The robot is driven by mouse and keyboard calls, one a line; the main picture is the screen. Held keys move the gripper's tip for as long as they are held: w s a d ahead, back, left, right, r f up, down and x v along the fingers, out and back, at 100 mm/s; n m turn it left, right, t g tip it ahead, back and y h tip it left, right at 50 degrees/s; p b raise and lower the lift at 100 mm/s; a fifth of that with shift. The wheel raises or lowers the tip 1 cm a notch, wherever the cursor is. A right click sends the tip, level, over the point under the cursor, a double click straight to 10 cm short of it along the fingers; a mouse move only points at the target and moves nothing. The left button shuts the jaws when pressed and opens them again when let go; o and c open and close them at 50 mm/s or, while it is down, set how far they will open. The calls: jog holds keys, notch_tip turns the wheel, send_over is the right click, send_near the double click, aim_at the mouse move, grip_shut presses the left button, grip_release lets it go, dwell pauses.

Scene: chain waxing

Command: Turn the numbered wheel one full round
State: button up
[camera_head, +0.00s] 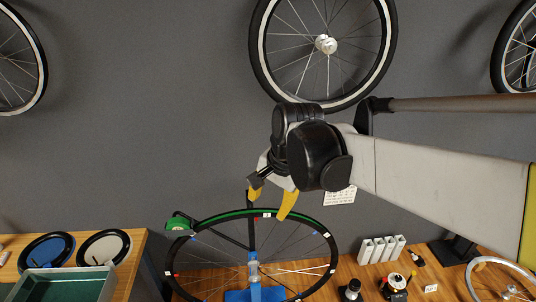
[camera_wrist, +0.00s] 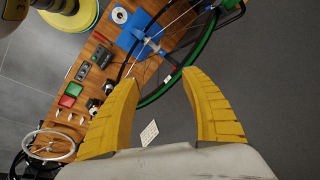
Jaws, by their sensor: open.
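The numbered wheel (camera_head: 327,232) stands upright at the workbench, with a black rim, a green arc along its top, small white number tags and thin spokes. Its hub sits on a blue stand (camera_head: 256,293). In the wrist view part of the green rim (camera_wrist: 192,63) and the blue stand (camera_wrist: 128,38) show above and beyond my fingers. My gripper (camera_head: 271,200) has two yellow fingers, spread apart and empty, at the top of the rim; whether they touch it I cannot tell. In the wrist view my gripper (camera_wrist: 158,80) has nothing between its fingers.
A green device (camera_head: 178,223) sits by the rim's upper left. White blocks (camera_head: 383,250) and small black tools (camera_head: 396,282) stand on the bench (camera_head: 430,275) at right. A green tray (camera_head: 65,286) and round discs lie on the left bench. Wheels hang on the grey wall.

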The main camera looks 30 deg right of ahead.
aim_at(274, 210)
jog(key=w+d+f+m+g, duration=0.1)
jog(key=w+d+m, duration=0.1)
jog(key=m, duration=0.1)
jog(key=w+d+f+m+y, duration=0.1)
jog(key=w+d+f+m, duration=0.1)
jog(key=w+d+m, duration=0.1)
jog(key=w+d+f+m+g, duration=0.1)
jog(key=w+d+m, duration=0.1)
jog(key=d+m, duration=0.1)
jog(key=shift+w+d+f+m+g+y, duration=0.2)
jog(key=shift+w+f+m+g+y, duration=0.15)
jog(key=shift+m, duration=0.25)
jog(key=b+x, duration=0.6)
jog(key=x, duration=0.4)
jog(key=shift+a, duration=0.1)
jog(key=shift+r, duration=0.15)
jog(key=shift+a, duration=0.1)
grip_shut()
